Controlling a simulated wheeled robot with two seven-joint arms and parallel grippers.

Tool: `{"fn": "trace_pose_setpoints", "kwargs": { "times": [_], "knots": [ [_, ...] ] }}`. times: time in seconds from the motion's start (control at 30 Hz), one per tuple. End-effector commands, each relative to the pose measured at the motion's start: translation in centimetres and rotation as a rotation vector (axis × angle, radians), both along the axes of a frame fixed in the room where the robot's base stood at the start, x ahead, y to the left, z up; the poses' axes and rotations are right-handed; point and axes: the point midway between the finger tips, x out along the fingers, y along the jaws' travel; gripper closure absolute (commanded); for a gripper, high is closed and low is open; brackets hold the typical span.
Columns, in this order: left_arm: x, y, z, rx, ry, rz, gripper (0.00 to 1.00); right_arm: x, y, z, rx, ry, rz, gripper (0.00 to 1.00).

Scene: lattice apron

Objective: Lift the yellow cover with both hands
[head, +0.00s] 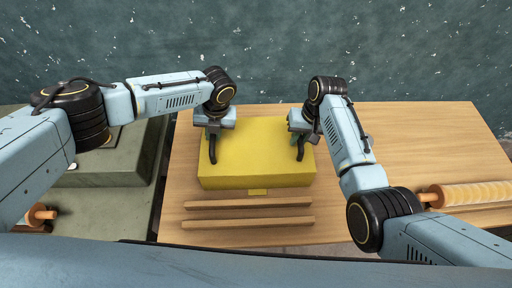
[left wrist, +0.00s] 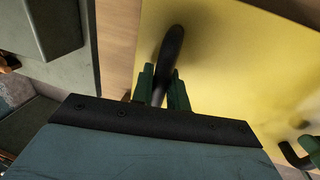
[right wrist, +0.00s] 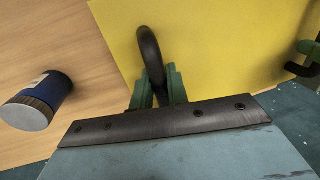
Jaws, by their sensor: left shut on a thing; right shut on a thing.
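The yellow cover (head: 257,150) is a box-like block with a black loop handle near its left and right ends, on the wooden table. My left gripper (head: 213,138) is shut on the left black handle (left wrist: 170,50), its green fingers on either side of it in the left wrist view. My right gripper (head: 300,135) is shut on the right black handle (right wrist: 150,55), as the right wrist view shows. The cover looks level. I cannot tell whether its underside touches the table. What is under it is hidden.
Two wooden strips (head: 248,203) lie in front of the cover on the table (head: 420,130). A rolling pin (head: 475,194) lies at the right. A blue jar with a grey lid (right wrist: 40,98) shows in the right wrist view. A grey-green block (head: 110,172) stands left of the table.

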Motion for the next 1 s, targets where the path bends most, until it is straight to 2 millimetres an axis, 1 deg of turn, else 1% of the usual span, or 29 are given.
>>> {"fn": "trace_pose_setpoints", "kwargs": {
  "times": [0.37,0.8,1.0],
  "knots": [
    [0.1,0.1,0.9,0.001,-0.002,0.002,1.0,0.2,0.0,0.9,0.0,-0.004,-0.001,1.0],
    [0.1,0.1,4.2,0.001,-0.002,0.002,1.0,0.1,0.0,4.2,-0.001,-0.004,-0.001,1.0],
    [0.1,0.1,5.1,0.001,-0.002,0.002,1.0,0.1,0.0,5.1,-0.001,-0.004,-0.001,1.0]
  ]
}}
